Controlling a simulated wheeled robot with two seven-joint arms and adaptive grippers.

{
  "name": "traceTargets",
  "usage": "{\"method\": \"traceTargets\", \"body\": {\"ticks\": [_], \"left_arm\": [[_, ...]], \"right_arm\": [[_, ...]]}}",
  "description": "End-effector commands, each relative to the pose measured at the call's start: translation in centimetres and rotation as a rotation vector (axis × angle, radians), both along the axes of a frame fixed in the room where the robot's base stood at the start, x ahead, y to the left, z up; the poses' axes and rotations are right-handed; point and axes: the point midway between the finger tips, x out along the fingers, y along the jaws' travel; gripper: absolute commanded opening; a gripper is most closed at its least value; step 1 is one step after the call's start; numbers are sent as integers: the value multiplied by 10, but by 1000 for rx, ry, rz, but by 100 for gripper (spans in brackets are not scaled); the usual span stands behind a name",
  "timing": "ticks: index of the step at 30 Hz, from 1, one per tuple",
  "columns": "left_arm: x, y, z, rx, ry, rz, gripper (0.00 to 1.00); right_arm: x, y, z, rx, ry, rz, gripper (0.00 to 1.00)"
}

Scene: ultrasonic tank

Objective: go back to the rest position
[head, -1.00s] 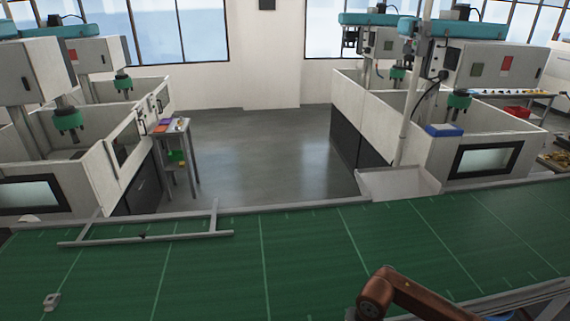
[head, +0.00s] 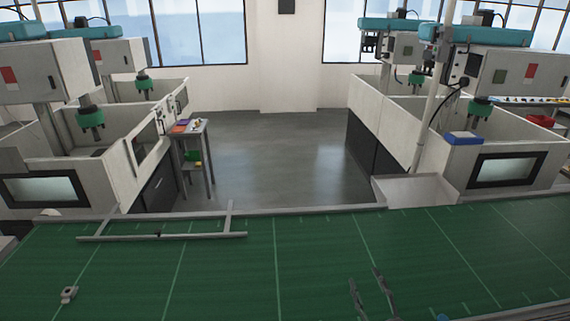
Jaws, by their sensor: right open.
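My right gripper (head: 364,275) shows at the bottom edge, right of centre, over the green belt surface (head: 320,260). Its two dark fingers stand apart with nothing between them. The rest of my right arm is mostly out of the picture. My left gripper is not in view.
A small metal part (head: 69,294) lies at the belt's left, and a grey rail frame (head: 165,236) lies at its far left edge. A pale tray (head: 417,189) stands beyond the far edge. Machines with tanks (head: 480,120) stand on both sides of a clear floor aisle.

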Motion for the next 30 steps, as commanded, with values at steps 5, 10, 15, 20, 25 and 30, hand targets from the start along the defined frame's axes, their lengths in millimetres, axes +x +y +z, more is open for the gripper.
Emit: {"method": "traceTargets", "body": {"ticks": [5,10,15,20,25,30], "left_arm": [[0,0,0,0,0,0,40],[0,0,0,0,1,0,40],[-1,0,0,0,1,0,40],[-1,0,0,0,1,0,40],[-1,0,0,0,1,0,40],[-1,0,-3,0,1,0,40]], "right_arm": [[-22,-85,-96,139,324,-261,42],[-81,-133,-195,229,660,-433,42],[-153,-147,-267,286,955,-521,42],[-207,-145,-305,316,1149,-550,42],[-258,-137,-332,340,1319,-555,42],[-287,-129,-362,350,1437,-546,42]]}}
